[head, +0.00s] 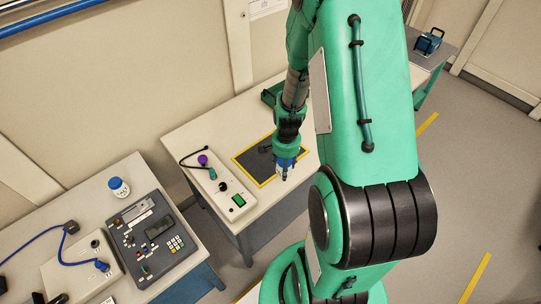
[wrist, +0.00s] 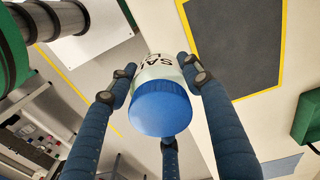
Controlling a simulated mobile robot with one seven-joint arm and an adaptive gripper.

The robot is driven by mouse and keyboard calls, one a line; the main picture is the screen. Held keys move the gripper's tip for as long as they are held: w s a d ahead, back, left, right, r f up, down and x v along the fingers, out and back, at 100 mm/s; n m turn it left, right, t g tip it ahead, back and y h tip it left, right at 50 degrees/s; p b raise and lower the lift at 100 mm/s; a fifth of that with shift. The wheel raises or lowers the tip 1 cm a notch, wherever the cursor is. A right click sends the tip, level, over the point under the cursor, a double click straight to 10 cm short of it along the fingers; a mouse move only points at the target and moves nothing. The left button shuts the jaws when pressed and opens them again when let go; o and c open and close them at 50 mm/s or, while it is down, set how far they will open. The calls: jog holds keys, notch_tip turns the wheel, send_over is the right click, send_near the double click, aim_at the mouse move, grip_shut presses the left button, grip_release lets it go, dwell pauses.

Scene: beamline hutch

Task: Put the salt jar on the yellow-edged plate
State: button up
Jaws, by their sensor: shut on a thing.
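My gripper (wrist: 160,88) has blue fingers, shut around the salt jar (wrist: 160,108). The jar is white with a blue lid, and part of its "SAL" lettering shows in the wrist view. In the head view my gripper (head: 286,170) is over the near right part of the middle table, and the jar is small and mostly hidden by the fingers. The yellow-edged plate (head: 257,167) is a dark grey panel lying on that table, behind and left of the gripper. In the wrist view the plate (wrist: 240,45) is at the upper right, beside the jar in the picture.
A white box with a green display (head: 232,198) lies left of the plate, with a purple knob (head: 203,159) and cable near it. Another blue-lidded white jar (head: 118,188) stands on the left table behind a keypad console (head: 152,240). A green object (head: 271,93) is behind the plate.

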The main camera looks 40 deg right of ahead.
jog(key=shift+f, duration=3.4)
send_near(271, 155)
jog(key=s+f, duration=0.2)
jog(key=s, duration=0.1)
jog(key=shift+s, duration=0.3)
jog(key=shift+f, duration=0.2)
jog(key=shift+f, duration=1.6)
jog(key=shift+f, duration=0.2)
jog(key=o, duration=1.5)
jog(key=shift+c, duration=0.2)
